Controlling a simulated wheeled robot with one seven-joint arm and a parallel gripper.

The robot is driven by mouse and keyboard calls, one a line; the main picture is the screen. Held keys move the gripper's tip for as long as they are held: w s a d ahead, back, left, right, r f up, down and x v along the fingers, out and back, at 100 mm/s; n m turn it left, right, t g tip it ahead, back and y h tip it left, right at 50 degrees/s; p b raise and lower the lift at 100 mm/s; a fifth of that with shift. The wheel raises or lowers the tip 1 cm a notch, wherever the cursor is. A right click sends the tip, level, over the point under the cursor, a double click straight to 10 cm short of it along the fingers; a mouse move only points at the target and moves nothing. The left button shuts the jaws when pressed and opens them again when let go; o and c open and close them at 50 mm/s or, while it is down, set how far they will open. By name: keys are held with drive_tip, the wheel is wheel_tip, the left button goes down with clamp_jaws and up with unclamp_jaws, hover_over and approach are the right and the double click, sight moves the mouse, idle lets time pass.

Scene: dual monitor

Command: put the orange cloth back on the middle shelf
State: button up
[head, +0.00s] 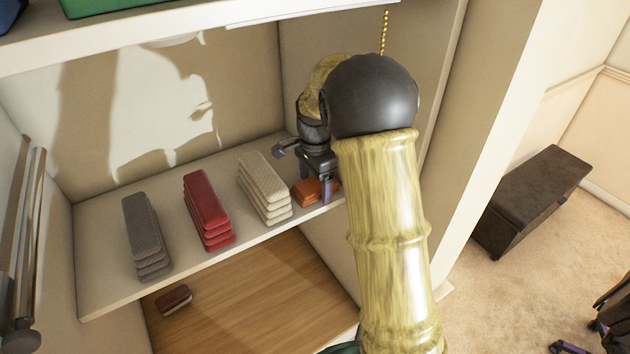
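The orange cloth (311,194) is a small folded bundle at the right end of the middle shelf (106,279), near its front edge. It appears to rest on the shelf board. My gripper (318,188) points down over it, with its two purple-tipped fingers spread wide at either side of the cloth. The fingers look open, and I cannot see whether they touch the cloth. Part of the cloth is hidden behind my gripper.
Left of the orange cloth stand a beige stack (264,188), a red stack (208,212) and a grey stack (146,236) of folded cloths. A dark red item (174,299) lies on the wooden surface below. An upper board (180,35) and right side wall are close to my arm.

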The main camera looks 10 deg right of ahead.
sight(315, 184)
drive_tip(key=shift+r, duration=0.1)
wheel_tip(315, 184, up, 12)
drive_tip(key=b, duration=0.2)
drive_tip(key=shift+b, duration=0.3)
idle(0.5)
